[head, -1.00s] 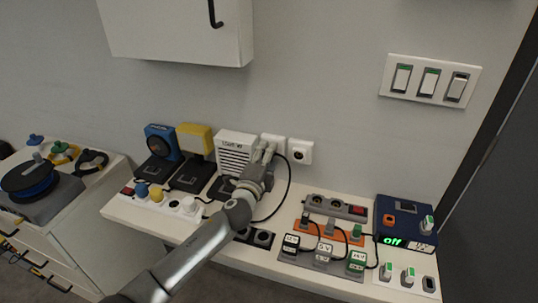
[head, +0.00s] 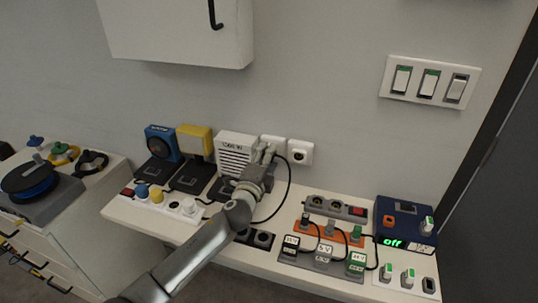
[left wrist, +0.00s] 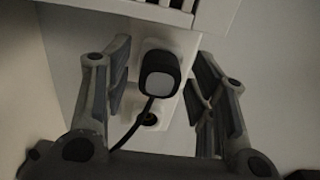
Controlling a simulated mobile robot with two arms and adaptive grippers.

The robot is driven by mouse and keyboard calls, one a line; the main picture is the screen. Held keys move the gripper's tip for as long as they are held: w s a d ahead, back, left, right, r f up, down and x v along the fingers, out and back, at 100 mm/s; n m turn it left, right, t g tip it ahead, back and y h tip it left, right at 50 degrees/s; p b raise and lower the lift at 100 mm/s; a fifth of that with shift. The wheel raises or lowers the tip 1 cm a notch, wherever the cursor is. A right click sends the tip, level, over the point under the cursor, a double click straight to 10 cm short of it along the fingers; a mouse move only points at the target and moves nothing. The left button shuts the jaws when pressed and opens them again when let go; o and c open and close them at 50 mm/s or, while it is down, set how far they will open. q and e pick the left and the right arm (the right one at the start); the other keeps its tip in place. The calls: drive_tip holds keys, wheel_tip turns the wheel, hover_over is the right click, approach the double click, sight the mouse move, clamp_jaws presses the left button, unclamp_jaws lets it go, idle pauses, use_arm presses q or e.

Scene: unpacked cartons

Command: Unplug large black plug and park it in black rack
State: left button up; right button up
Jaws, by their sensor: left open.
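A large black plug (left wrist: 160,74) with a grey back face sits in a white wall socket (left wrist: 186,47), seen in the left wrist view. Its black cable (left wrist: 131,128) hangs down and also shows looping to the counter in the head view (head: 289,185). My left gripper (head: 264,153) is at the wall sockets. Its fingers are open on either side of the plug, with gaps visible on both sides. In the head view the gripper hides the plug. A dark rack with round openings (head: 264,239) lies on the counter, partly hidden by my left arm. My right gripper is not in view.
A second wall socket (head: 300,152) is to the right. A white heater-like box (head: 236,148) stands close left of the gripper. A power strip (head: 160,203), small labelled plugs (head: 323,253) and a blue device (head: 404,222) occupy the counter.

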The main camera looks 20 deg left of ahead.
use_arm(q)
drive_tip(key=shift+c, duration=0.3)
clamp_jaws()
drive_tip(key=shift+s, duration=0.15)
drive_tip(key=s+p, duration=0.1)
drive_tip(key=s, duration=0.4)
drive_tip(key=shift+s+a, duration=0.1)
drive_tip(key=shift+s, duration=0.3)
idle(0.6)
idle(0.4)
